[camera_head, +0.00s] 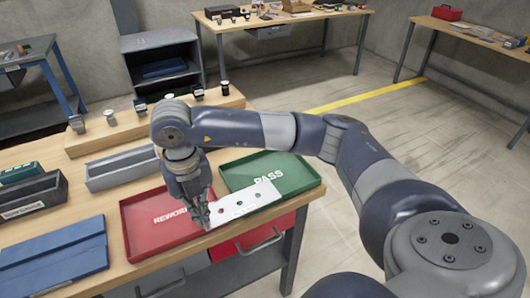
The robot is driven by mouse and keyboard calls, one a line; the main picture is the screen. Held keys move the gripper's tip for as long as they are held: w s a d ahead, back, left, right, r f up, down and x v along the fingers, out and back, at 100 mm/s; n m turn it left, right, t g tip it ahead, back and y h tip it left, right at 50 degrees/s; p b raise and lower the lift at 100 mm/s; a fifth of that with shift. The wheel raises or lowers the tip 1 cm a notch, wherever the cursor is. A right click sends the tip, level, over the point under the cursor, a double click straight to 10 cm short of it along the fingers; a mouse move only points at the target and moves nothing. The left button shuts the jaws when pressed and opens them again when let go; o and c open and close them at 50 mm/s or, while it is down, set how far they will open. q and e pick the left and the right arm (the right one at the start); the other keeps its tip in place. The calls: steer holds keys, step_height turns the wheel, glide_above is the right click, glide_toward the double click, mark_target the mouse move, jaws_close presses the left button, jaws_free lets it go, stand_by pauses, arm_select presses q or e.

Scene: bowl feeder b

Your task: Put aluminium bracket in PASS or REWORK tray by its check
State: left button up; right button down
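The aluminium bracket (250,203) is a pale flat plate with several holes. It lies across the line between the two trays, over the right part of the red REWORK tray (148,238) and the front left part of the green PASS tray (292,172). My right gripper (203,217) points down at the bracket's left end, with its fingers closed on that end. The bracket looks held just above the trays, but I cannot tell the exact gap. Both trays otherwise look empty. My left gripper is not in view.
A grey open bin (122,172) stands behind the red tray. A wooden block (150,128) with several small parts is at the back of the table. Blue panels (55,258) and a dark bin (32,198) are at the left. The table's front edge runs close to the trays.

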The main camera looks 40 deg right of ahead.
steer(key=w+d+p, duration=0.1)
steer(key=d, duration=0.3)
steer(key=w+d+f+p, duration=0.1)
steer(key=w+d+p, duration=0.1)
steer(key=d, duration=0.3)
steer(key=w+d+p, duration=0.1)
steer(key=w+d, duration=0.1)
steer(key=d, duration=0.2)
steer(key=shift+w+d+f, duration=0.15)
steer(key=shift+d, duration=0.2)
steer(key=f+p, duration=0.1)
steer(key=d+f+p, duration=0.1)
steer(key=f, duration=0.1)
steer(key=shift+w+d, duration=0.1)
steer(key=shift+w, duration=0.1)
steer(key=shift+f, duration=0.3)
steer(key=shift+f, duration=0.1)
steer(key=shift+f, duration=0.15)
steer(key=c, duration=2.1)
jaws_free()
